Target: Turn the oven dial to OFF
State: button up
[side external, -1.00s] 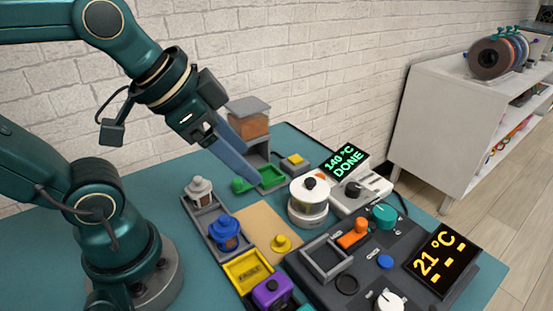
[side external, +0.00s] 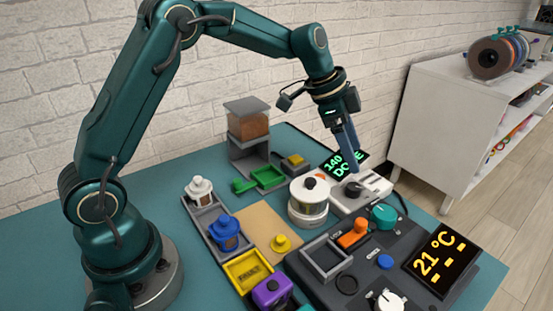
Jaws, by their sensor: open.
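A white control unit (side external: 375,191) carries a dark round dial (side external: 352,188) and a tilted display (side external: 335,166) with green text; earlier it read "140 °C DONE". This looks like the oven dial. My gripper (side external: 354,182) points down over the dial, its blue-grey fingers open. The fingers cover part of the dial and of the display. From this side I cannot tell whether they touch the dial or straddle it, and the dial's marks are too small to read.
A white-lidded round pot (side external: 308,203) stands just left of the unit. Containers stand further left.

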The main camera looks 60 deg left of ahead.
aim_at(354, 187)
jog(key=shift+g, duration=0.4)
jog(key=f, duration=0.7)
jog(key=shift+w+d, duration=0.25)
jog(key=shift+w, duration=0.15)
jog(key=shift+w+d+f, duration=0.15)
jog(key=shift+d+f, duration=0.05)
jog(key=shift+f, duration=0.35)
grip_shut()
